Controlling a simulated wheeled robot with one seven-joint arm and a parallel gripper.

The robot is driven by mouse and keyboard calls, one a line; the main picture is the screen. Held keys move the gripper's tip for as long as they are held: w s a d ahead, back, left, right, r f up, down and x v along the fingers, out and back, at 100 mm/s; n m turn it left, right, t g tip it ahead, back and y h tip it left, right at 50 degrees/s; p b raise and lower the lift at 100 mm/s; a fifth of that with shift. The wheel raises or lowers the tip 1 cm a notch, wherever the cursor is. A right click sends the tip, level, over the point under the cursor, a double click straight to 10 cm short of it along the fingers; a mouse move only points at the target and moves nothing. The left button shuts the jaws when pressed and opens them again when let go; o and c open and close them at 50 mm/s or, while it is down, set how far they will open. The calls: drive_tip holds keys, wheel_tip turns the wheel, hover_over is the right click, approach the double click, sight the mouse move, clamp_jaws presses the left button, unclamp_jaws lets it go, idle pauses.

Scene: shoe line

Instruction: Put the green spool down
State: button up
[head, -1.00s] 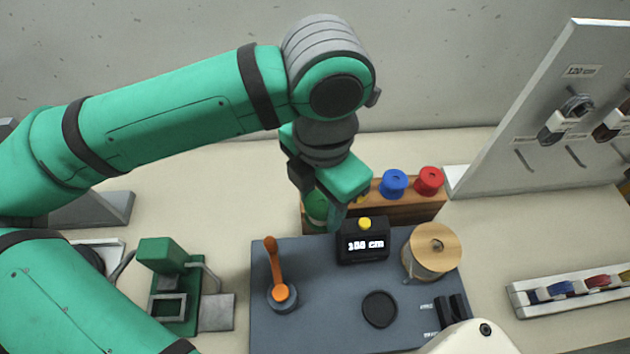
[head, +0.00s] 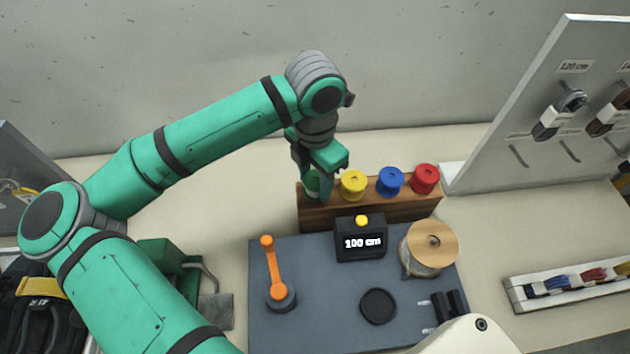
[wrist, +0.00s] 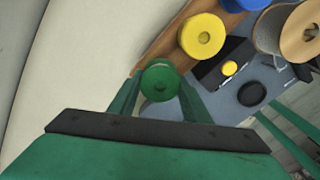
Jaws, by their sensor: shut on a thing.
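The green spool (head: 312,184) is at the left end of the wooden rack (head: 375,211), left of the yellow spool (head: 353,184). My gripper (head: 320,188) is over that end of the rack, with its fingers around the green spool. In the wrist view the green spool (wrist: 160,81) is between the two fingers of my gripper (wrist: 160,90), which is shut on it. The spool looks upright. I cannot tell whether its underside touches the rack, since my fingers hide part of it.
A blue spool (head: 390,181) and a red spool (head: 426,178) stand farther right on the rack. In front are a display box (head: 361,240) reading 100 cm, an orange lever (head: 273,268) and a large wooden reel (head: 430,246). A panel with hanging cables (head: 540,100) is at right.

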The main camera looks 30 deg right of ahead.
sight(315, 180)
drive_tip(key=shift+f, duration=0.55)
drive_tip(key=shift+f, duration=0.15)
drive_tip(key=o, duration=1.3)
wheel_tip(315, 180, up, 12)
drive_tip(key=shift+r, duration=0.2)
